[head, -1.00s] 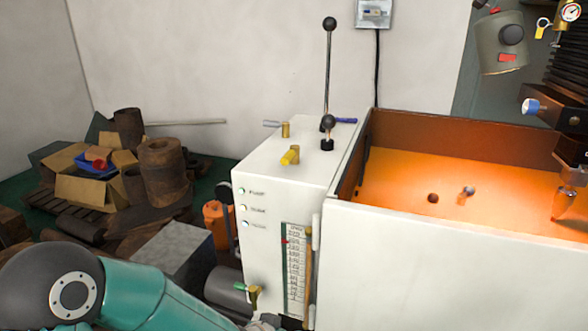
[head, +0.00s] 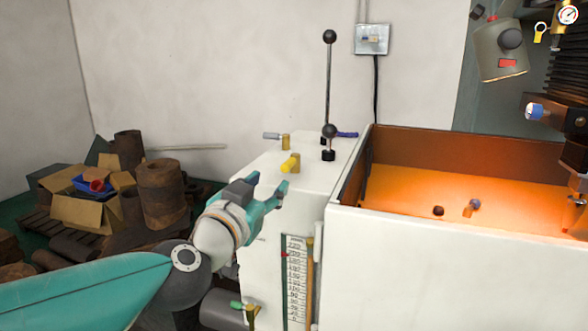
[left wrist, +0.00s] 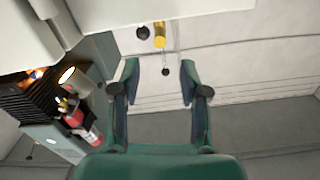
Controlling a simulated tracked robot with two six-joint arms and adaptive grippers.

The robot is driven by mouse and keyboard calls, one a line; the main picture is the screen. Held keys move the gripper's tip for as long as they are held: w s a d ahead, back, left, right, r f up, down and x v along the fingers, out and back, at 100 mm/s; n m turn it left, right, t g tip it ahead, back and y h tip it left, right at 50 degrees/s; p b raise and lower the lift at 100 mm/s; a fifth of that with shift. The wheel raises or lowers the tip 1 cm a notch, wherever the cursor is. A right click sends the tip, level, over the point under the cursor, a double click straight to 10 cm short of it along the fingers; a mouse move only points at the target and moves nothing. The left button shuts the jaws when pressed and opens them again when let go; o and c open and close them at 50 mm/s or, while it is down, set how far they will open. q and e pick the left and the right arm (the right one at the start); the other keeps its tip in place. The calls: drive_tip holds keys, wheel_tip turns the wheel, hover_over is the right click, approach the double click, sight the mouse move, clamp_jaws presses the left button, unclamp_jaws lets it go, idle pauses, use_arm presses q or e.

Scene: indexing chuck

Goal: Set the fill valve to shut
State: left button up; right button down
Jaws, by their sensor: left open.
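A white cabinet (head: 270,262) carries several small valves, and I cannot tell from any readable label which is the fill valve. A yellow-handled valve (head: 290,163) and a grey-blue-handled valve (head: 272,136) sit on its top. A purple handle (head: 347,135) lies behind the tall lever. A green-handled valve (head: 240,306) is low on the front. My left gripper (head: 267,186) is open and empty, just in front of and below the yellow handle, apart from it. In the left wrist view, a yellow piece (left wrist: 159,35) shows beyond the open fingers (left wrist: 159,74).
A tall lever with black balls (head: 328,85) stands on the cabinet top. An open tank (head: 450,240) with a glowing orange inside adjoins on the right. Scrap and boxes (head: 90,205) are piled left. A red extinguisher (left wrist: 85,125) shows in the left wrist view.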

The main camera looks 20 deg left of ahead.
sight(288, 165)
use_arm(q)
drive_tip(key=w, duration=1.1)
drive_tip(key=shift+w+d, duration=0.15)
drive_tip(key=shift+d, duration=0.05)
clamp_jaws()
